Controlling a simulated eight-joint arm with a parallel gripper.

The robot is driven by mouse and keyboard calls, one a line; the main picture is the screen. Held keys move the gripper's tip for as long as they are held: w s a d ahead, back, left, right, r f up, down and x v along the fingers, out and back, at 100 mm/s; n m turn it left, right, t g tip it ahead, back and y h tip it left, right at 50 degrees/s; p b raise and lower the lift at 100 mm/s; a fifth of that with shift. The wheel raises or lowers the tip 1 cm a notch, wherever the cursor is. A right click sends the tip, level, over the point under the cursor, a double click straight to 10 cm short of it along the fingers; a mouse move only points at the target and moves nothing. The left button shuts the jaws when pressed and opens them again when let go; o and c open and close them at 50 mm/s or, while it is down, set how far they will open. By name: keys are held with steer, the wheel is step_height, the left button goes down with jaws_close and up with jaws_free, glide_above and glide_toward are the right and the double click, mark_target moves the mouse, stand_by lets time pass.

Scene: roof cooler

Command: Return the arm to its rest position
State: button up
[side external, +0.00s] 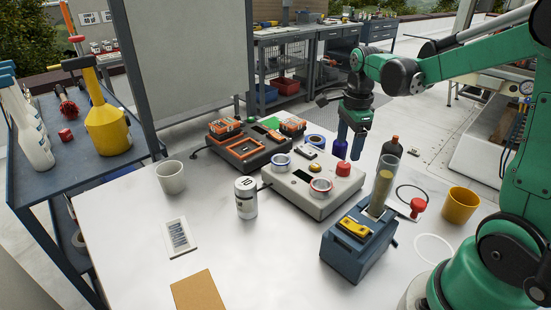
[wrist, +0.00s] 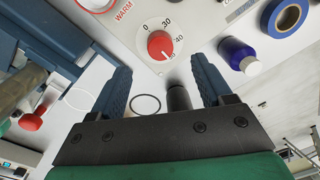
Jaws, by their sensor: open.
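My gripper (side external: 351,148) is open and hangs, fingers down, above the far right part of the white worktop (side external: 130,230). It is behind the pale control box (side external: 312,193) in the side view. In the wrist view my gripper (wrist: 160,68) shows two blue fingers spread apart with nothing held between them. Ahead of the fingertips is the box's red knob (wrist: 160,45) on a numbered dial marked WARM. A dark cylinder (wrist: 178,97) shows between the fingers from this angle, apart from them. My green arm reaches in from the right.
Close by stand a blue bottle (wrist: 238,55), a brown bottle (side external: 391,147) and a blue tape roll (wrist: 290,17). A clear cylinder (side external: 383,185) stands in a blue block (side external: 350,255). A yellow cup (side external: 459,206) is at right.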

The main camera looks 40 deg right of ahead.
steer(key=s+a+r+n+t, duration=0.1)
steer(key=s+a+n+t, duration=0.1)
steer(key=a+n, duration=0.5)
steer(key=s+a+r+n+t, duration=0.1)
steer(key=a+n+t, duration=0.3)
steer(key=n, duration=1.3)
steer(key=a+r, duration=0.1)
steer(key=a, duration=0.2)
steer(key=shift+s+r+t, duration=0.15)
steer(key=shift+s+t, duration=0.25)
